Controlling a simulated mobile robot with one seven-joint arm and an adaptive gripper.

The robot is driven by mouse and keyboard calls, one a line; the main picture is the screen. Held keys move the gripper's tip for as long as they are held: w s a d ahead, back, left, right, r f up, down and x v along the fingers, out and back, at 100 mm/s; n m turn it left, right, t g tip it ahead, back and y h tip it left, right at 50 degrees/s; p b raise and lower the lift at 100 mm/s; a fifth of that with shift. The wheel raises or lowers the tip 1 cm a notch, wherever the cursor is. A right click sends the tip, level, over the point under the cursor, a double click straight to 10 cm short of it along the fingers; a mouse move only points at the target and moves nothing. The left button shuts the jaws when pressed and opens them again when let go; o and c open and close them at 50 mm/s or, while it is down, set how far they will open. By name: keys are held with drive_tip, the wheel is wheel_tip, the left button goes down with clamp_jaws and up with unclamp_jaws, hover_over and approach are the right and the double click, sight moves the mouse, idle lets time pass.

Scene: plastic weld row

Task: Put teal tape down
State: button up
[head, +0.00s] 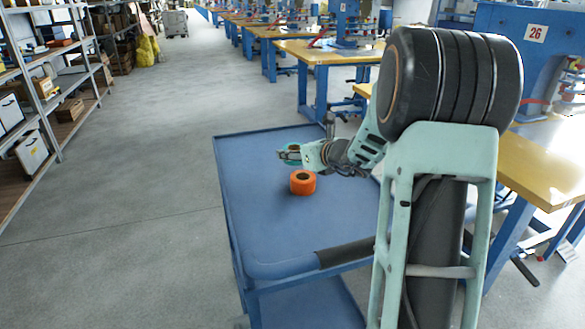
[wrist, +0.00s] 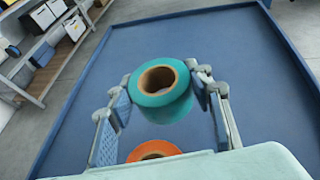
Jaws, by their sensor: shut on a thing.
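The teal tape (wrist: 163,98) is a roll with a brown core. It sits between the two fingers of my gripper (wrist: 160,92), which is shut on it over the blue cart top. In the head view the teal tape (head: 286,152) shows only in part behind my gripper (head: 290,155). An orange tape roll (head: 302,182) stands on the cart just nearer than my gripper, and its top also shows in the wrist view (wrist: 154,150). I cannot tell whether the teal roll touches the cart top.
The blue cart (head: 265,235) has a raised rim and a black handle (head: 345,253) at its near side. Its top is bare apart from the rolls. Shelves (head: 45,85) stand at the left, and yellow-topped workbenches (head: 540,165) at the right. The grey floor between is open.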

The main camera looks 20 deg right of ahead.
sight(293, 171)
drive_tip(key=shift+w+a+f+b, duration=0.15)
drive_tip(key=shift+f+b, duration=0.25)
drive_tip(key=shift+f, duration=0.6)
drive_tip(key=shift+w+a+f+b, duration=0.1)
drive_tip(key=shift+w+f+b, duration=0.25)
drive_tip(key=shift+f, duration=0.65)
drive_tip(key=shift+s+f, duration=0.1)
drive_tip(key=shift+f+b, duration=0.15)
drive_tip(key=shift+b, duration=0.15)
drive_tip(key=o, duration=1.2)
drive_tip(key=shift+r, duration=0.2)
drive_tip(key=shift+s+d+r+p, duration=0.1)
drive_tip(key=shift+s+r+p, duration=0.15)
drive_tip(key=shift+p, duration=0.15)
drive_tip(key=p+v, duration=0.2)
drive_tip(key=v, duration=0.8)
drive_tip(key=shift+s, duration=0.4)
drive_tip(key=shift+s+d+r, duration=0.1)
drive_tip(key=shift+s, duration=0.25)
